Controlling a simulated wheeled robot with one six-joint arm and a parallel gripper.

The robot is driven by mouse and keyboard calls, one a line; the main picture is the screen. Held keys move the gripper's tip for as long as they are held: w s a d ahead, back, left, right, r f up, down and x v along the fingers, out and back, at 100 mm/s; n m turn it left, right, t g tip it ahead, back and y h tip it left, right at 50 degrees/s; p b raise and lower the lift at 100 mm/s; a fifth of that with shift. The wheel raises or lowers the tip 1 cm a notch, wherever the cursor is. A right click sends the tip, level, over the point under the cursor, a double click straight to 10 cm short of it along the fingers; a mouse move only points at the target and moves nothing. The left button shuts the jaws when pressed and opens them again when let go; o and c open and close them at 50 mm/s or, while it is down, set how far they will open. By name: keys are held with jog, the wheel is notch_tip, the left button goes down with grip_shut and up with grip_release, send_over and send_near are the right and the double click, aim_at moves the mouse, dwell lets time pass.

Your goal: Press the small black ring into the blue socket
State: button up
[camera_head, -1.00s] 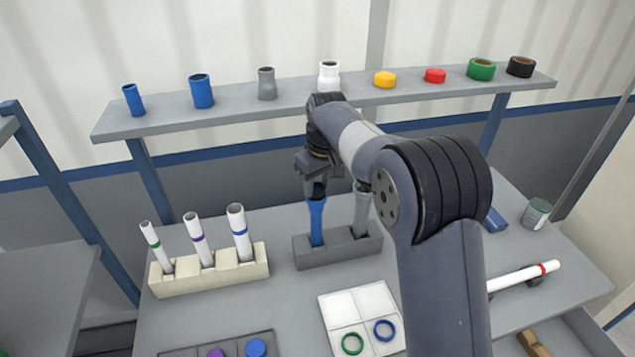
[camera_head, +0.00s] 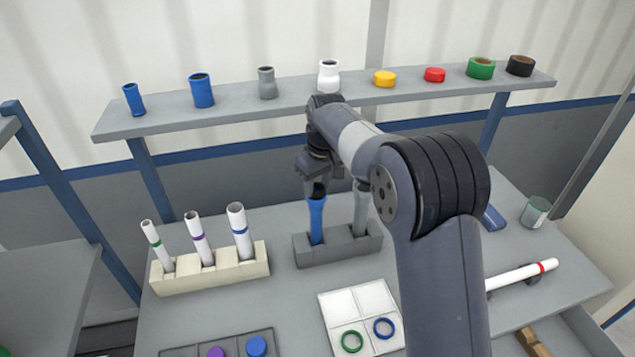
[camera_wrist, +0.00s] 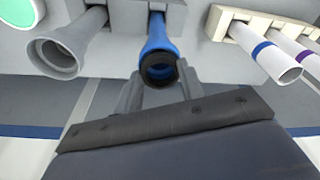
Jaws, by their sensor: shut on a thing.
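The blue socket (camera_head: 316,222) is the flared top of a blue pipe standing upright in a grey block (camera_head: 340,253). In the wrist view the blue socket (camera_wrist: 157,38) points its open mouth at the camera. The small black ring (camera_wrist: 176,73) is at that mouth, and blue shows through its middle. My gripper (camera_head: 315,190) is directly above the socket and shut on the ring. In the wrist view my gripper's fingers (camera_wrist: 158,92) reach to the ring's near side. I cannot tell how deep the ring sits.
A grey pipe (camera_head: 361,212) stands close right in the same block. White pipes with coloured bands stand in a cream rack (camera_head: 210,274) to the left. A white tray (camera_head: 344,303) with green and blue rings lies in front. A shelf (camera_head: 225,115) with fittings runs behind.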

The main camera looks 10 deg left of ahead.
jog(key=o, duration=1.4)
jog(key=shift+r+p, duration=2.05)
jog(key=shift+r, duration=1.45)
jog(key=shift+c, duration=0.3)
